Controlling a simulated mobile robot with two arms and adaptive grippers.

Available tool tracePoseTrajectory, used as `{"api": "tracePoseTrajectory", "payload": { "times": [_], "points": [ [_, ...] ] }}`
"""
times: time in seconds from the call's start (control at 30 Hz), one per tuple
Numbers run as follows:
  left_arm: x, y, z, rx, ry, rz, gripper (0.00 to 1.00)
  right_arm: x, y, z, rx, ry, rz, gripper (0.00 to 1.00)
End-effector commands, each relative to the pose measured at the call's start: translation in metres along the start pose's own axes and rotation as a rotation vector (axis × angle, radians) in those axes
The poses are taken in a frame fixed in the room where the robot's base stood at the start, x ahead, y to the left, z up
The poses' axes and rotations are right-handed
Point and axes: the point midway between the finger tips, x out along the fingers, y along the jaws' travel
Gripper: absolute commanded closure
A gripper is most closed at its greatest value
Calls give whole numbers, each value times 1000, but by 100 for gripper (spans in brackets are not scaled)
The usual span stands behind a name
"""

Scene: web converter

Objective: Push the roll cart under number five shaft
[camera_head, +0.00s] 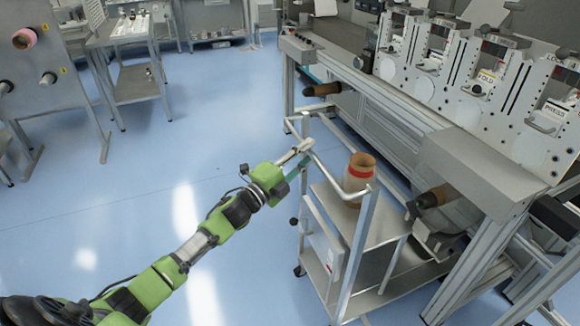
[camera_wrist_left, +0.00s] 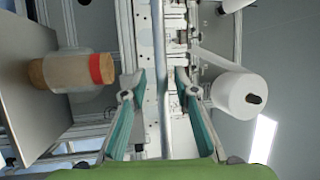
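The roll cart (camera_head: 395,228) is a metal frame with shelves, standing beside the machine. A roll with a brown core and red band (camera_head: 358,178) stands upright on its top; it also shows in the left wrist view (camera_wrist_left: 70,71). My left gripper (camera_head: 309,155) is at the cart's handle rail. In the left wrist view its teal fingers (camera_wrist_left: 160,110) are apart, with a metal bar (camera_wrist_left: 164,60) between them; contact is not clear. Two shafts with brown cores, one farther (camera_head: 322,89) and one nearer (camera_head: 435,196), stick out from the machine. No number five is readable. My right gripper is not seen.
The converter machine (camera_head: 400,115) runs along the right side, its legs and frame close to the cart. A bench (camera_head: 135,82) and a panel with rolls (camera_head: 40,75) stand at the left. The blue floor (camera_head: 190,120) left of the cart is clear.

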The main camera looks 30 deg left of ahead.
Motion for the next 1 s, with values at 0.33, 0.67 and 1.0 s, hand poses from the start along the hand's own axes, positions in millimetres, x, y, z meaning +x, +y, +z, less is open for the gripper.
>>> {"api": "tracePoseTrajectory", "payload": {
  "times": [0.33,0.67,1.0],
  "points": [
    [-64,2,0,-1,0,4,72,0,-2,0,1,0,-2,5],
    [-99,0,0,0,0,2,72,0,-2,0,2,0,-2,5],
    [-102,0,-1,1,1,1,72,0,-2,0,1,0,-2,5]
  ]
}}
